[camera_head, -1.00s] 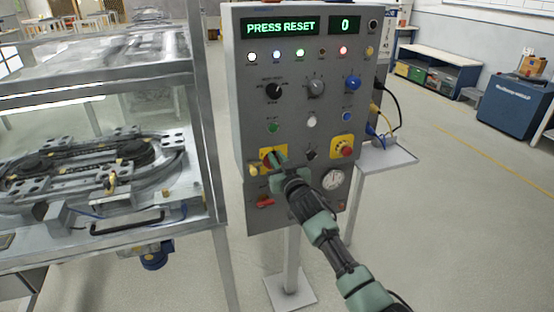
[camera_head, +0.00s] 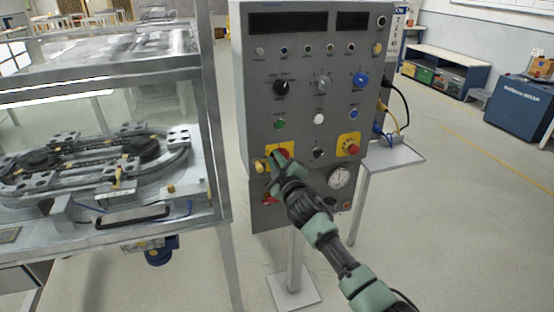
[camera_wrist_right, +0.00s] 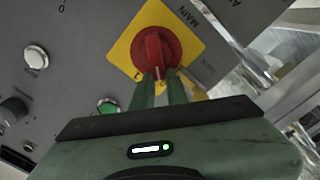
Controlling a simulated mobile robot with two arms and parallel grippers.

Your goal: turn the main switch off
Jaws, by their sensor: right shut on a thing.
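The main switch (camera_head: 283,152) is a red rotary knob on a yellow plate, low on the left of the grey control panel (camera_head: 300,105). In the right wrist view the red knob (camera_wrist_right: 156,46) shows large, with the word MAIN printed beside it. My right gripper (camera_head: 278,161) reaches it from the front. In the wrist view its two green fingers (camera_wrist_right: 158,84) are shut on the knob's grip bar. The fingers hide part of the plate's markings. Both panel displays (camera_head: 289,22) are dark, and the small lamps below them look unlit. My left gripper is not in view.
A second red knob (camera_head: 348,149) on a yellow plate sits to the right. A yellow padlock-like part (camera_head: 259,166) hangs close to my gripper. A glass-walled ring track machine (camera_head: 95,170) stands left of the panel. A small shelf (camera_head: 395,155) with cables is at right.

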